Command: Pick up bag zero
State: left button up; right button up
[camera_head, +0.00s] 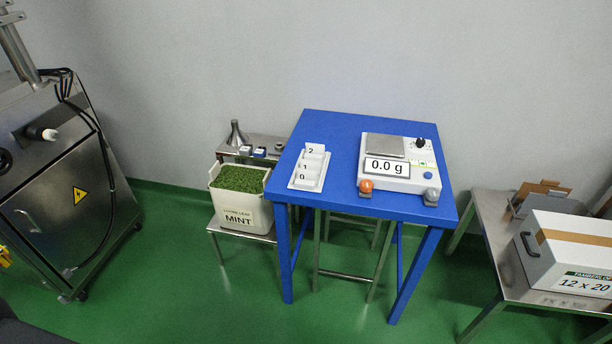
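Bag zero (302,177) is a small white teabag with a "0" on its tag. It lies at the near end of a white tray (293,184) on the left part of the blue table (340,124). Bag one (310,165) lies just behind it, and bag two (314,150) is at the far end. No gripper shows in the head view, so their state cannot be seen.
A scale (400,165) reading 0.0 g stands right of the tray, with an orange knob and a grey knob in front. A mint bin (238,204) stands left of the table. A steel machine (65,180) is far left. A labelled box (565,250) sits on a bench at right.

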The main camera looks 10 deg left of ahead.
aim_at(301, 173)
jog(key=u, duration=0.45)
jog(key=i+l+u, duration=0.15)
jog(key=l+u, duration=0.15)
jog(key=l, duration=0.15)
jog(key=l+u, duration=0.35)
jog(key=i+l+u, duration=0.1)
jog(key=l, duration=0.75)
jog(key=i+l, duration=0.1)
jog(key=l, duration=0.8)
jog(key=u, duration=0.05)
